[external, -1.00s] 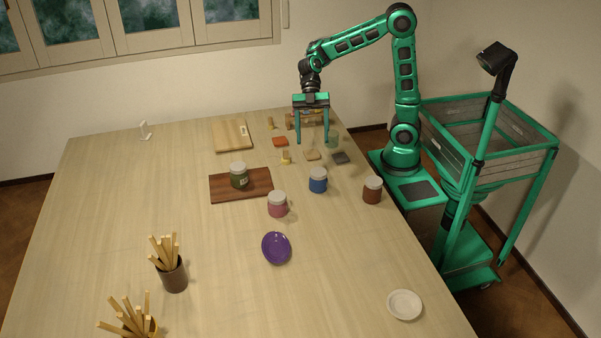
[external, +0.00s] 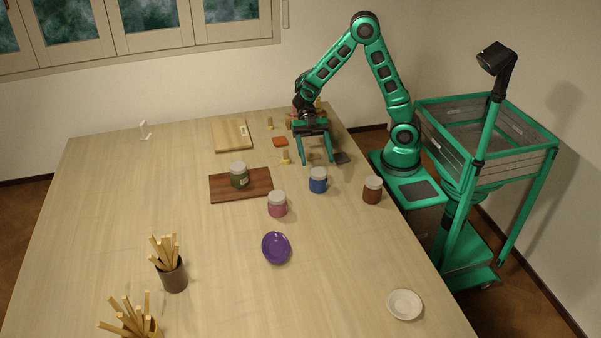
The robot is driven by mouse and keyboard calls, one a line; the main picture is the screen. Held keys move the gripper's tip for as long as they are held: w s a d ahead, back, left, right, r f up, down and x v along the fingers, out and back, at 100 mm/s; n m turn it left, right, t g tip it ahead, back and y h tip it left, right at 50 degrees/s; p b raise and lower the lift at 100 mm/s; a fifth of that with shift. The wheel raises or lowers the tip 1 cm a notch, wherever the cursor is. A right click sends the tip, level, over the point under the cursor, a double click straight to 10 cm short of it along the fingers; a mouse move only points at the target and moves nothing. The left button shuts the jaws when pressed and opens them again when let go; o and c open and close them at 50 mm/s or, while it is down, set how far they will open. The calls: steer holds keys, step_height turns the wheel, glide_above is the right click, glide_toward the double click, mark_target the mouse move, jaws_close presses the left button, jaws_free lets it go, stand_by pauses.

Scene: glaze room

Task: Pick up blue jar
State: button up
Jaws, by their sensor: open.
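The blue jar (external: 318,181) stands upright on the table, with a pale lid. It sits between the pink jar (external: 277,205) and the brown jar (external: 373,191). My gripper (external: 317,162) is open and empty, its two green fingers pointing down toward the table just behind the blue jar. In this view the fingertips appear close above the jar's lid. I cannot tell the exact height of the fingertips over the table.
A green jar (external: 239,177) stands on a dark red board (external: 222,191). An orange piece (external: 280,141) and a dark grey piece (external: 342,158) lie near my gripper. A purple dish (external: 276,248) and a white dish (external: 405,304) lie toward the front, with clear table between them.

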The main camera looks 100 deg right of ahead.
mark_target(321, 169)
steer(key=x, duration=0.5)
steer(key=shift+a+f, duration=0.2)
steer(key=shift+a, duration=0.05)
steer(key=shift+w+x, duration=0.2)
steer(key=shift+x, duration=1.1)
steer(key=shift+w+x, duration=0.2)
steer(key=shift+x, duration=1.1)
steer(key=shift+c, duration=0.6)
steer(key=c, duration=1.2)
